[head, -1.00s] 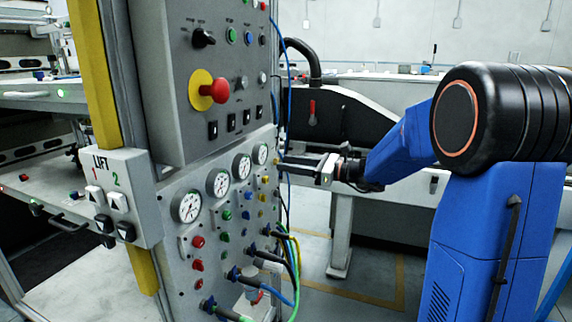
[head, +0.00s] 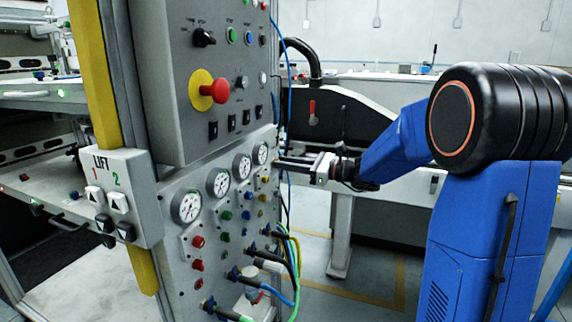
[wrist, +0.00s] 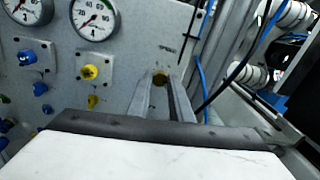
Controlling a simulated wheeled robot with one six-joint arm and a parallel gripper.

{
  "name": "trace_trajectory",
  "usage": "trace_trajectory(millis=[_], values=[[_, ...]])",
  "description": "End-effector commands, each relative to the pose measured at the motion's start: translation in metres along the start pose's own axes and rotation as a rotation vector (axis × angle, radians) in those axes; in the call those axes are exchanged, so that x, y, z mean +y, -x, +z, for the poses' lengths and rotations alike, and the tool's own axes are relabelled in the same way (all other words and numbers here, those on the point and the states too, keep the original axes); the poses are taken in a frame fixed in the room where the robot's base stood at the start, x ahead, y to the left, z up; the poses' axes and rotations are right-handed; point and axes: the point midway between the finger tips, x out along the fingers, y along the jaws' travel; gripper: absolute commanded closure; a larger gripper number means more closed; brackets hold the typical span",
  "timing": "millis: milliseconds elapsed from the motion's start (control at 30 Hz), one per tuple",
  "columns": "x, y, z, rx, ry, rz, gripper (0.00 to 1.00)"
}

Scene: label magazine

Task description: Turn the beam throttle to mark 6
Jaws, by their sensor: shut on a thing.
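Small dark lettering shows above the knob in the wrist view, too blurred to read. I cannot make out any scale marks or a pointer.
Several round gauges (head: 218,182) and coloured knobs (head: 198,242) cover the panel to the left. A blue cable (wrist: 203,80) and a black hose hang close to the right of my fingers. A red mushroom button (head: 218,89) sits on the upper box.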

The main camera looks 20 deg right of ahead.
Motion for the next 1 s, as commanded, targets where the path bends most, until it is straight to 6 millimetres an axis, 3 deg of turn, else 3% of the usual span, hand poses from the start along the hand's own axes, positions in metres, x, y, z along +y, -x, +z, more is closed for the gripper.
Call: trace_trajectory(millis=[267, 1000], values=[[0.0003, 0.0002, -0.0001, 0.000, 0.149, 0.000, 1.00], [0.0011, 0.0003, -0.0008, 0.000, 0.834, 0.000, 1.00]])
